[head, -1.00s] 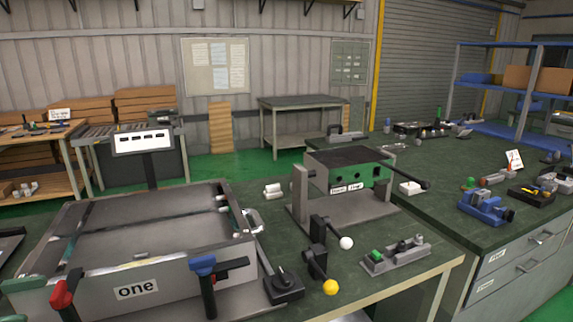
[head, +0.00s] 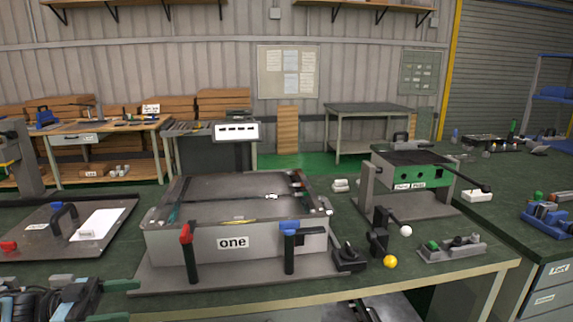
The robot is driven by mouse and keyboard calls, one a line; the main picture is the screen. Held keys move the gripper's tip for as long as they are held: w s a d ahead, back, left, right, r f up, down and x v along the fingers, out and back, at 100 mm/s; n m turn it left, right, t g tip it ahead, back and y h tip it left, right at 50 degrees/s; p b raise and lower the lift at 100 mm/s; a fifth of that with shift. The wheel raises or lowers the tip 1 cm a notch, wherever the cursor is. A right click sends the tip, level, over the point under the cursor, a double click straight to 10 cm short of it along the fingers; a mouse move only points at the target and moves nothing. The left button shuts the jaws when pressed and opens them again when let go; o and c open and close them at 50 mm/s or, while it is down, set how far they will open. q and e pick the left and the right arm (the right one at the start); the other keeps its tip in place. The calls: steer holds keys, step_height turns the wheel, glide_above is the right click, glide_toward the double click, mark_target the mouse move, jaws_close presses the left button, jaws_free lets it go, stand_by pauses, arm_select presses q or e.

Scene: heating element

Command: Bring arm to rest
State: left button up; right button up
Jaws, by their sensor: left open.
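My left gripper (head: 122,303) is in the lower left corner of the head view, with two dark green fingers pointing right. Its fingers are apart with nothing between them. It is in front of a metal box labelled "one" (head: 270,245), which has a red-topped handle (head: 189,255) and a blue-topped handle (head: 289,250) on its front. The gripper is to the left of the red-topped handle. My right gripper is not in the head view.
A flat plate with a black handle (head: 65,215) and a white sheet lies left of the box. A green unit (head: 420,176) on a stand, a lever with a yellow ball (head: 390,262) and a small grey block with a green button (head: 450,248) stand to the right.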

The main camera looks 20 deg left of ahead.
arm_select(q)
steer(key=s+d+f+n+t+y+p, duration=0.1)
steer(key=s+d+f+n+t+y, duration=0.2)
steer(key=d+f, duration=0.5)
steer(key=s+d+f+n+y+p, duration=0.2)
steer(key=s+d+f+y, duration=0.3)
steer(key=f, duration=0.6)
steer(key=s+d+f+n+g+y+p, duration=0.1)
steer(key=s+d+f+n+g+y, duration=0.1)
steer(key=s+d, duration=0.4)
steer(key=s+d+f+n+g+y+p, duration=0.1)
steer(key=s+d+f+n+g+y, duration=0.1)
steer(key=s+d+f, duration=0.3)
steer(key=s+d+y, duration=0.1)
steer(key=s+d, duration=0.1)
steer(key=s, duration=0.2)
steer(key=shift+s+f, duration=0.15)
steer(key=shift+f, duration=0.1)
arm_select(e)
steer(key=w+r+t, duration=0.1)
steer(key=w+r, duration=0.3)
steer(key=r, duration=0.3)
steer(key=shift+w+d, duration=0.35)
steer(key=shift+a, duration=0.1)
